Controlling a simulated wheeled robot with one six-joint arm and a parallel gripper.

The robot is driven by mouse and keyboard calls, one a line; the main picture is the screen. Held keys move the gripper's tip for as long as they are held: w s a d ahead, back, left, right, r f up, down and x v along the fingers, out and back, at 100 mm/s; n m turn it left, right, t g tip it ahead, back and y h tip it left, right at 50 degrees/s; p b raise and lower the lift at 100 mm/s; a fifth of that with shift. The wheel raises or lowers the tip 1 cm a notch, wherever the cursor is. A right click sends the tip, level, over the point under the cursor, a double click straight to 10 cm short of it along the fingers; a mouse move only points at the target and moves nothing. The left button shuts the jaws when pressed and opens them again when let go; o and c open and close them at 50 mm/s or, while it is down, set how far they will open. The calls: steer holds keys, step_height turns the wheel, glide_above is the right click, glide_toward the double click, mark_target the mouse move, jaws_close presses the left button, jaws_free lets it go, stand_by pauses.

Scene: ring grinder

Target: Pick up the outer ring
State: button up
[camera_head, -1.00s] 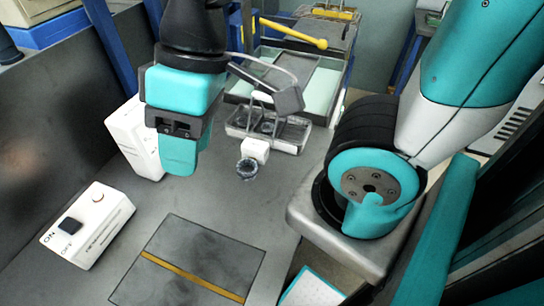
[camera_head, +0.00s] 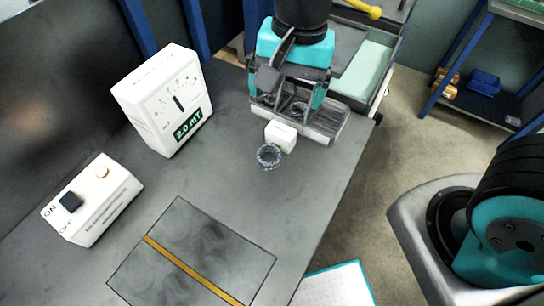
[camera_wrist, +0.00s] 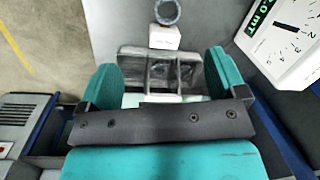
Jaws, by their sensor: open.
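A dark grey ring (camera_head: 269,157) stands out on the grey table, close against the front of a small white block (camera_head: 281,136); the ring also shows at the top of the wrist view (camera_wrist: 167,12). More dark round parts (camera_head: 299,108) sit in a metal tray (camera_head: 325,128) behind the block. I cannot tell for sure which one is the outer ring. My gripper (camera_head: 290,92) is open above the tray. Its two teal fingers (camera_wrist: 164,78) are wide apart over the tray in the wrist view, with nothing held; the part interiors are partly hidden.
A white meter (camera_head: 165,110) reading 2.0 mT and a white ON/OFF switch box (camera_head: 92,203) stand at the left. A dark plate with a yellow stripe (camera_head: 195,272) lies in front. The table between them is clear; its right edge drops to the floor.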

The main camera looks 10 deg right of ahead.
step_height(320, 180, down, 5)
steer(key=w+a+m+h, duration=0.1)
steer(key=w+a+m, duration=0.15)
steer(key=m, duration=0.25)
steer(key=p, duration=0.1)
glide_above(268, 161)
steer(key=f, duration=1.1)
steer(key=shift+s+d+f, duration=0.15)
steer(key=shift+d+f, duration=0.05)
steer(key=shift+a+f+p, duration=0.1)
steer(key=shift+f+p, duration=0.85)
steer(key=shift+f, duration=2.25)
steer(key=shift+c, duration=0.4)
steer(key=c, duration=1)
steer(key=shift+c, duration=0.6)
steer(key=shift+w+r, duration=0.15)
steer(key=shift+w, duration=0.05)
